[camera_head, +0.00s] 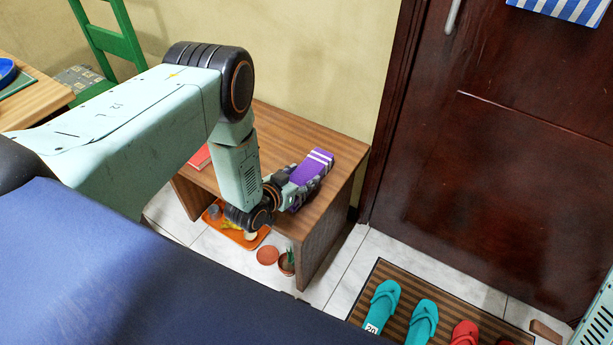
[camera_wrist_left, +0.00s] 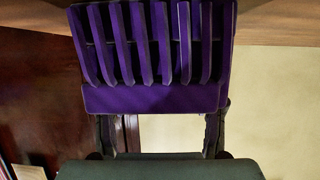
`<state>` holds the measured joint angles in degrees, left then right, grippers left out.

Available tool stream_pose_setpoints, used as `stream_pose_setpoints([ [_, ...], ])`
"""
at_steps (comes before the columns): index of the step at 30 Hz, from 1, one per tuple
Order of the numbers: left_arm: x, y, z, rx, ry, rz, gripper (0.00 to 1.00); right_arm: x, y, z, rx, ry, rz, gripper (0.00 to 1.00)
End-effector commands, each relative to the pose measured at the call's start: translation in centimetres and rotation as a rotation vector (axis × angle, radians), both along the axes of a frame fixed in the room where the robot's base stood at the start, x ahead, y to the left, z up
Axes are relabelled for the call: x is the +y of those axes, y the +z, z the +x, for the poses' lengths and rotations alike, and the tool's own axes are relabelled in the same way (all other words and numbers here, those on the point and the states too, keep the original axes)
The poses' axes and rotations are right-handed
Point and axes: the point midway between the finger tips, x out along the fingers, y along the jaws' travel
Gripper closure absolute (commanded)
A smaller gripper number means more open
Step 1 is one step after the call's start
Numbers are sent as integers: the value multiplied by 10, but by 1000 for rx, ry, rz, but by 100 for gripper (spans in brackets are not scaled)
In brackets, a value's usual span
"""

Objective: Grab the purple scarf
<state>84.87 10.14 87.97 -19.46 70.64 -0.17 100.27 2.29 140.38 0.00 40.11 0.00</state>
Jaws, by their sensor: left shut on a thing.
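The purple scarf (camera_head: 312,168) is a folded purple bundle with white stripes at one end. In the head view it lies at the right part of the small wooden table's top. My left gripper (camera_head: 290,190) is at the scarf's near left end and is shut on it. In the left wrist view the scarf (camera_wrist_left: 150,98) fills the upper middle, its fringe-like strips upward, with dark finger parts of the gripper (camera_wrist_left: 160,135) on both sides of it. The fingertips are hidden by the scarf. My right gripper is not in view.
The wooden table (camera_head: 335,150) stands by the wall and a dark red door (camera_head: 500,140). A red book (camera_head: 199,157) lies on it. An orange tray (camera_head: 240,238) and small pots (camera_head: 267,256) are below. A striped mat (camera_head: 375,275) with flip-flops (camera_head: 422,322) lies right.

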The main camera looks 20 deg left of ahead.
Motion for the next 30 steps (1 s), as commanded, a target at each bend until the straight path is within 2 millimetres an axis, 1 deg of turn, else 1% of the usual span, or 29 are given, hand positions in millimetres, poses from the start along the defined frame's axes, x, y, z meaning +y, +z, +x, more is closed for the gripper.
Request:
stream_pose_setpoints([
  [1,0,0,1,0,0,0,52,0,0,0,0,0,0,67],
  [9,0,0,2,1,0,0,75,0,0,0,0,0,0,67],
  [10,-1,0,3,-1,0,0,77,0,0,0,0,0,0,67],
  [17,-1,2,3,-1,0,0,77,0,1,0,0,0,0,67],
  [20,0,13,4,-2,0,0,77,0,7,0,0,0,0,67],
  [27,0,62,4,-3,1,-1,77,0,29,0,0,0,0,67],
  [30,0,79,4,-3,1,-1,77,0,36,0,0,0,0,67],
])
